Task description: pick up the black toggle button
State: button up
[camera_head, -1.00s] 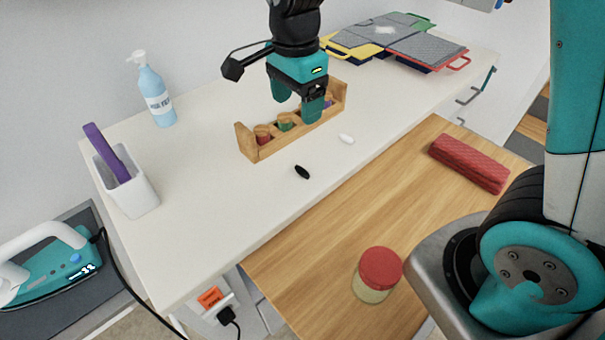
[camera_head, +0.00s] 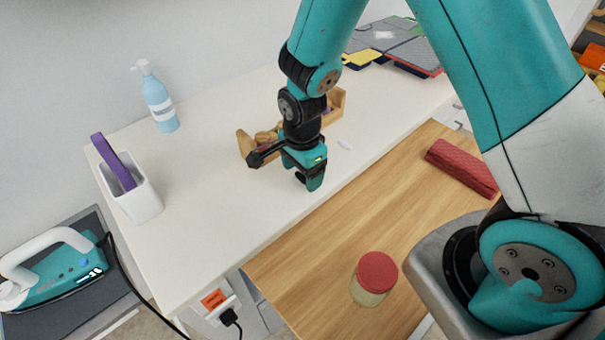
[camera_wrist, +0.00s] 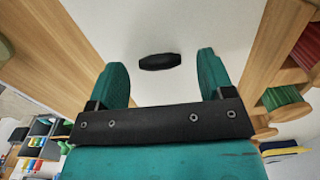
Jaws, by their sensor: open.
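The black toggle button (camera_wrist: 160,62) is a small dark oblong lying flat on the white counter. In the wrist view it lies just beyond my fingertips, crosswise between their two lines, and apart from both fingers. My gripper (camera_wrist: 162,72) is open and empty. In the head view my gripper (camera_head: 309,186) points down low over the counter, in front of the wooden rack, and hides the button. I cannot tell from there how high it is above the counter.
The wooden rack (camera_head: 337,106) with coloured cylinders stands close behind my gripper. A small white oblong (camera_head: 344,145) lies to the right. A blue pump bottle (camera_head: 160,103) and white holder (camera_head: 138,203) stand left. A red-lidded jar (camera_head: 373,279) stands on the lower wooden table.

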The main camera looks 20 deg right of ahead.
jog(key=shift+f, duration=0.4)
jog(key=c, duration=1)
jog(key=shift+r, duration=0.15)
